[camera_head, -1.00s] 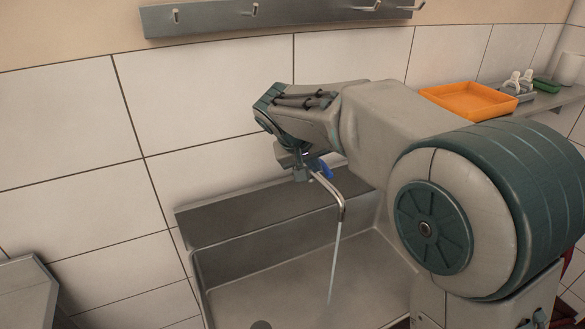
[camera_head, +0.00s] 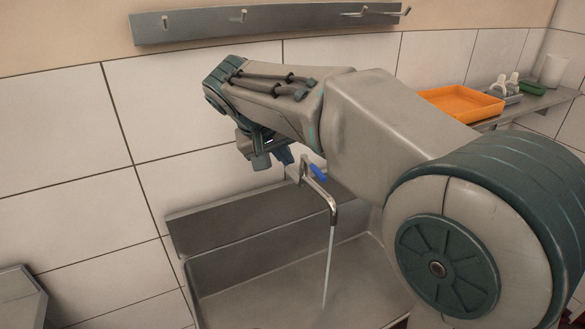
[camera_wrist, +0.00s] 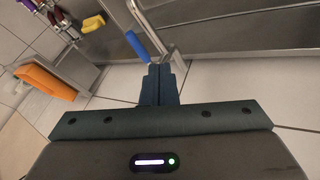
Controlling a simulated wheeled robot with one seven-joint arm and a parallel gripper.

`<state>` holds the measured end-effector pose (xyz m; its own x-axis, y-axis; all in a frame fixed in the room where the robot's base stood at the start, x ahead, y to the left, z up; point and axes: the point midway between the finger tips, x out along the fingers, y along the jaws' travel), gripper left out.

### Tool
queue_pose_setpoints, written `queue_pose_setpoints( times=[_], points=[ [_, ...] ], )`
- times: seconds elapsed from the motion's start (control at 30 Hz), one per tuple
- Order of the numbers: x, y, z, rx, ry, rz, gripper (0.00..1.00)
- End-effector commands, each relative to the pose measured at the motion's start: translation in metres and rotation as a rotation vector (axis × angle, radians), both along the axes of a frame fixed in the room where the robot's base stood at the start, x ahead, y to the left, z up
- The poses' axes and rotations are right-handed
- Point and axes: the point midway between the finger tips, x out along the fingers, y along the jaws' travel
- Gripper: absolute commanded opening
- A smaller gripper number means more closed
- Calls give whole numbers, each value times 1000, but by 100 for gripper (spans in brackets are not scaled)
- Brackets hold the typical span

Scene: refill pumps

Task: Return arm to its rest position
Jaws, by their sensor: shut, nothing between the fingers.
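My gripper (camera_head: 284,154) is in front of the tiled wall, just left of and above the tap, apart from it. In the wrist view my gripper (camera_wrist: 160,72) is shut with nothing between its fingers. The tap (camera_head: 329,203) has a metal spout and a blue lever (camera_head: 318,172). A thin stream of water (camera_head: 328,265) runs from the spout into the sink. The blue lever also shows in the wrist view (camera_wrist: 137,46), beyond my fingertips. My arm reaches in from the right and hides part of the wall and sink.
The metal sink (camera_head: 225,262) lies below the tap. A hook rail (camera_head: 270,22) is on the wall above my arm. An orange tray (camera_head: 462,103) sits on a shelf (camera_head: 525,106) at the right. A grey surface (camera_head: 18,300) stands at lower left. The wall at left is clear.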

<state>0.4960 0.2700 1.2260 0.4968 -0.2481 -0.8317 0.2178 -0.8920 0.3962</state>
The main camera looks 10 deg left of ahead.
Motion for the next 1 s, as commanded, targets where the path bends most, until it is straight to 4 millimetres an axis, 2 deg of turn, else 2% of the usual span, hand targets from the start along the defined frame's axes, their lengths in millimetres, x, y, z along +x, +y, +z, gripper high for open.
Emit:
queue_pose_setpoints(
  times=[0.1,0.23,0.37,0.47,0.57,0.67,0.8,0.9,1.0],
  points=[
    [-12,7,16,2,-1,6,0],
    [-19,8,27,1,0,4,0],
    [-21,-6,28,4,16,-4,0],
    [-25,-42,20,16,52,-21,0],
    [-37,-91,4,46,105,-46,0],
    [-59,-141,-17,91,158,-74,0],
    [-99,-199,-50,172,206,-123,0],
    [-132,-230,-75,235,224,-162,0],
    [-162,-251,-99,296,228,-203,0]
  ],
)
